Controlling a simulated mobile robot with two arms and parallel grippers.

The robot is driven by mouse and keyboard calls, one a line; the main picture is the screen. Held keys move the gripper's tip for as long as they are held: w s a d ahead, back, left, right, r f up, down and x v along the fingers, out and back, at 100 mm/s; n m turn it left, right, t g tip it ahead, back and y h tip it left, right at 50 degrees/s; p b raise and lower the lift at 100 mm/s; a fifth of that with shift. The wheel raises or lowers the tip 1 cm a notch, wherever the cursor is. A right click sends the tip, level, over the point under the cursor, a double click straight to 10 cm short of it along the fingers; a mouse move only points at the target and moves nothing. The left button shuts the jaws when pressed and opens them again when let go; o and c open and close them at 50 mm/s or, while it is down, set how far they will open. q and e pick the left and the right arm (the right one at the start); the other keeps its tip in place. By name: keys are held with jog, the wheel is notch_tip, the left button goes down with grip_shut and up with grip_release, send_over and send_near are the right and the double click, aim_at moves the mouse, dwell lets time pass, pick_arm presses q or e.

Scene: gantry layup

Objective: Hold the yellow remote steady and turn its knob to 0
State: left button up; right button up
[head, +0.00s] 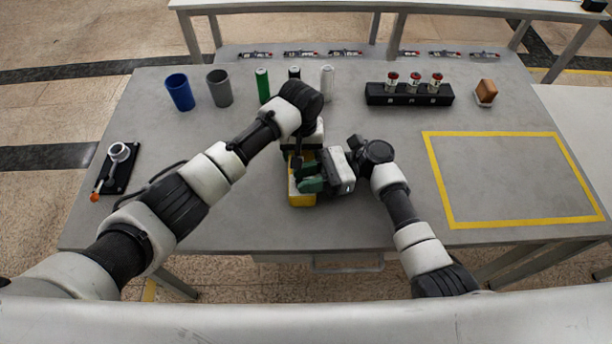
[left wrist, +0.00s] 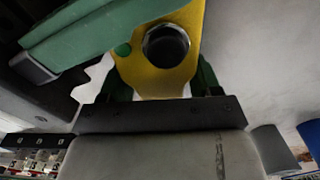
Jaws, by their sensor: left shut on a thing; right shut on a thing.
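The yellow remote (head: 302,200) is on the grey table near its front middle, partly covered by both grippers. My left gripper (head: 298,158) comes from behind it and is shut on its far end. In the left wrist view its green fingers stand on both sides of the yellow remote (left wrist: 157,78), whose face shows a dark round part with a pale rim and a small green button. My right gripper (head: 300,178) reaches across the remote from the right, its green fingers shut at the knob. The fingers hide the knob, and its setting cannot be read.
Behind stand a blue cup (head: 180,92), a grey cup (head: 219,88), and green, black and white cylinders. A black rack (head: 409,94) with red-capped vials is at the back right, beside a brown block (head: 486,92). The yellow-taped area (head: 510,178) is empty.

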jog(key=o, duration=0.6)
jog(key=shift+d, duration=0.15)
jog(key=v, duration=1.2)
jog(key=shift+c, duration=0.5)
